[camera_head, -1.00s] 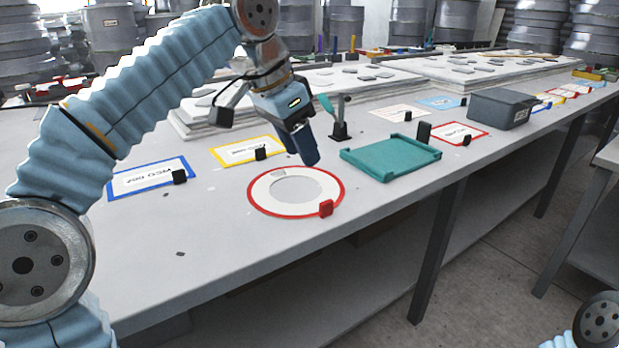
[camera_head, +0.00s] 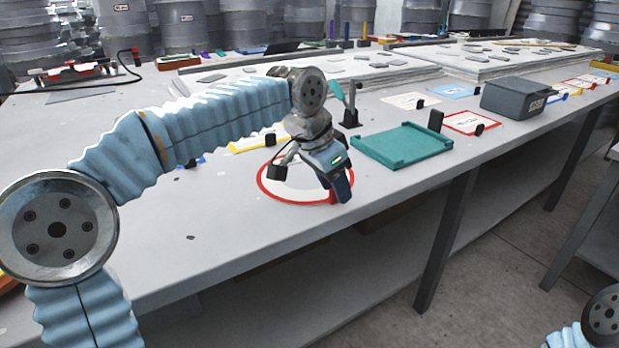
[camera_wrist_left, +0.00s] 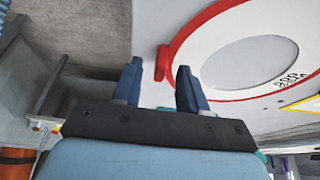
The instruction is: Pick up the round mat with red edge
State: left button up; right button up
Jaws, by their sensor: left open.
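The round mat (camera_head: 287,194), white with a red edge and a grey centre, lies flat near the table's front edge. In the head view my left arm partly covers it. My left gripper (camera_head: 342,196) is over the mat's front right side, pointing down, its jaws open and empty. In the left wrist view the mat (camera_wrist_left: 230,28) fills the upper right. There a red tab (camera_wrist_left: 162,62) on the mat's rim shows between the two open fingers (camera_wrist_left: 158,84), just beyond their tips. I cannot tell whether the fingers touch it. My right gripper is out of view.
A teal tray (camera_head: 402,147) lies right of the mat. A yellow-edged card (camera_head: 248,145) lies behind it, partly hidden by my arm. A dark stand (camera_head: 350,117) and a grey box (camera_head: 513,97) stand farther back. The table front at left is clear.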

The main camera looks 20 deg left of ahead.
pick_arm(q)
grip_shut()
jog(key=shift+r, duration=0.15)
